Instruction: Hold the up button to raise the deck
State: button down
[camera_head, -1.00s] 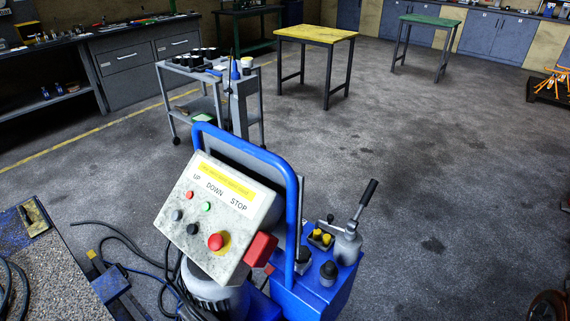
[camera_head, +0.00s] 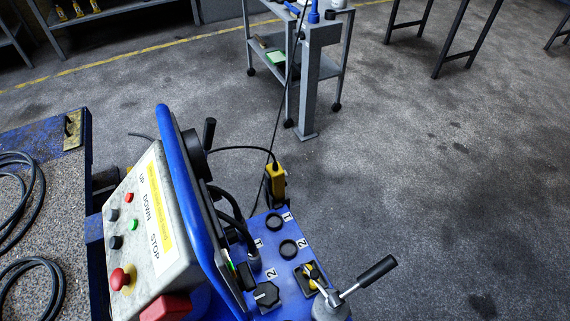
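A worn white control box (camera_head: 170,265) with a yellow label strip sits on the blue jack, its sloped face turned left and seen obliquely. The words UP, DOWN and STOP run along it. In the UP column are a small red round piece (camera_head: 129,197) and a black button (camera_head: 113,214). In the DOWN column are a green piece (camera_head: 134,224) and another black button (camera_head: 116,242). A red mushroom button (camera_head: 120,279) on yellow is under STOP. A speckled platform (camera_head: 50,215) with a blue edge, seemingly the deck, lies at left. My gripper is not in view.
A blue tubular handle (camera_head: 190,195) rises beside the box. Right of it are a blue housing (camera_head: 274,264) with numbered black caps and a black-gripped lever (camera_head: 370,275). Black cables (camera_head: 30,275) lie on the platform.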

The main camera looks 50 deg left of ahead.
aim_at(112, 214)
jog(key=i, duration=2.1)
jog(key=u, duration=4.6)
jog(key=i, duration=0.5)
